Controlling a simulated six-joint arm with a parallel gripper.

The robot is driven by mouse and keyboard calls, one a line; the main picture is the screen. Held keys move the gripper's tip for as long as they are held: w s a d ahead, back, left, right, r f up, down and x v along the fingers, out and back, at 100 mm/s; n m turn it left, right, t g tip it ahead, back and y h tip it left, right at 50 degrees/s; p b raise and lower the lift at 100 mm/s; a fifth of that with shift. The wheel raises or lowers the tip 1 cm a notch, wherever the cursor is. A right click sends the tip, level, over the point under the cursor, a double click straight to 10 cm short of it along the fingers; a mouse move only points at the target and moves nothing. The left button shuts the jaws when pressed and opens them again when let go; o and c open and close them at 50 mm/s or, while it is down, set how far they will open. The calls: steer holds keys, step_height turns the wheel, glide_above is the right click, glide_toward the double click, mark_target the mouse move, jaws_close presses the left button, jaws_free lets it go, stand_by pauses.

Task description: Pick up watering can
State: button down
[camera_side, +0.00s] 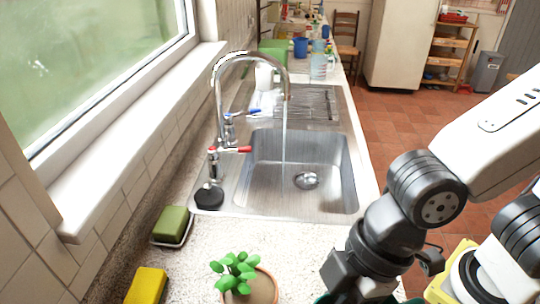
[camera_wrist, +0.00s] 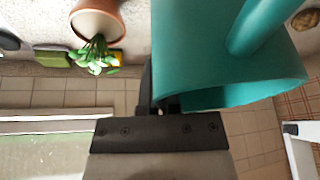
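The teal watering can (camera_wrist: 210,50) fills the upper middle and right of the wrist view, with its rim towards my gripper. A teal tube-like part (camera_wrist: 258,25) crosses its upper right. My gripper (camera_wrist: 155,95) is at the left side of the can's rim. One dark finger lies along the outside of the wall and a dark part shows just inside the opening, close together, so it looks shut on the wall. In the side view, my wrist is at the lower right; the fingertips and nearly all of the can are hidden or out of frame.
A potted plant (camera_side: 247,285) stands on the counter left of my wrist, near a green sponge (camera_side: 173,224) and a yellow sponge (camera_side: 147,286). A metal sink (camera_side: 300,165) with a tall tap (camera_side: 218,95) lies behind. The counter between plant and sink is clear.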

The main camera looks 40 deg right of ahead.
steer(key=w+a+f, duration=0.9)
steer(key=shift+w+a+f, duration=0.15)
steer(key=shift+w+a, duration=0.05)
steer(key=shift+a, duration=0.15)
stand_by(0.8)
steer(key=shift+a+f, duration=0.1)
steer(key=shift+w+a+f, duration=0.1)
steer(key=shift+w+f, duration=0.1)
steer(key=shift+f, duration=1.55)
steer(key=shift+f, duration=0.15)
